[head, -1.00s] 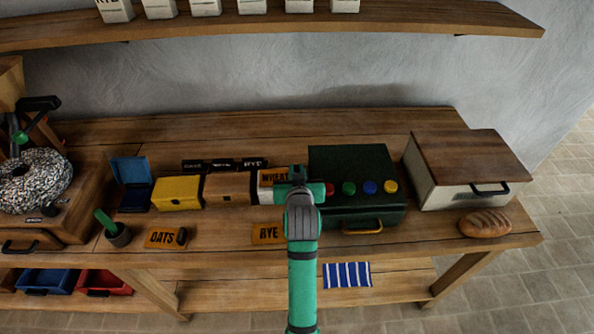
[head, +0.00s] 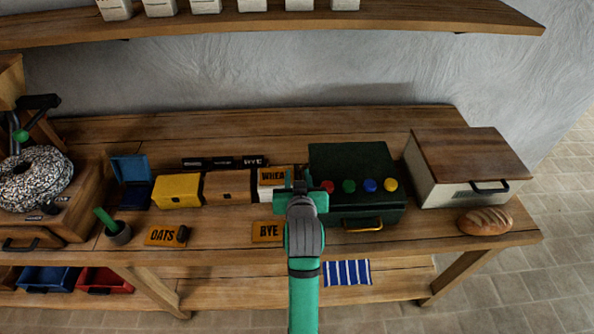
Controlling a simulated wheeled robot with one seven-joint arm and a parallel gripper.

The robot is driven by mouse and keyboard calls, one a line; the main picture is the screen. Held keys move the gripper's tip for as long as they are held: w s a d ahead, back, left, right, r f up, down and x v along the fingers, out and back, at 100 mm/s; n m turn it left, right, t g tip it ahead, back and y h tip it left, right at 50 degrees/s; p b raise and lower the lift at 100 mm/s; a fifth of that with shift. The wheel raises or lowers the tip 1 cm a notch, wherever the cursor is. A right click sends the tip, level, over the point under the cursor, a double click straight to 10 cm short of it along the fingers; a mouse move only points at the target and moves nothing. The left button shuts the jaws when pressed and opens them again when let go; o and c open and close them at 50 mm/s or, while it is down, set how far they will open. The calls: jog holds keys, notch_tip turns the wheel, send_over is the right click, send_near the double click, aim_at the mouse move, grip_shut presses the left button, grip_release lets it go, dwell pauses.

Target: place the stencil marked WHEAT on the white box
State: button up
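The orange-brown stencil marked WHEAT (head: 272,174) is at the top of the small white box (head: 270,191) in the middle of the bench. It looks flat on the box top, though I cannot tell whether it rests fully there. My gripper (head: 289,180) is at the stencil's right end and hides the last letter and the box's right side. The fingertips are too small and covered to show whether they are open or shut on the stencil. The stencils OATS (head: 162,235) and RYE (head: 267,232) lie on the bench front.
A dark green case (head: 345,163) with coloured knobs stands close right of my gripper. A brown box (head: 227,187) and yellow box (head: 177,190) stand left. A wood-lidded bin (head: 440,185) and bread (head: 485,220) are at the right. A shelf (head: 400,17) crosses above.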

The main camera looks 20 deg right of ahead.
jog(key=v, duration=0.6)
jog(key=shift+s+r, duration=0.15)
jog(key=shift+s, duration=0.2)
jog(key=shift+a, duration=0.1)
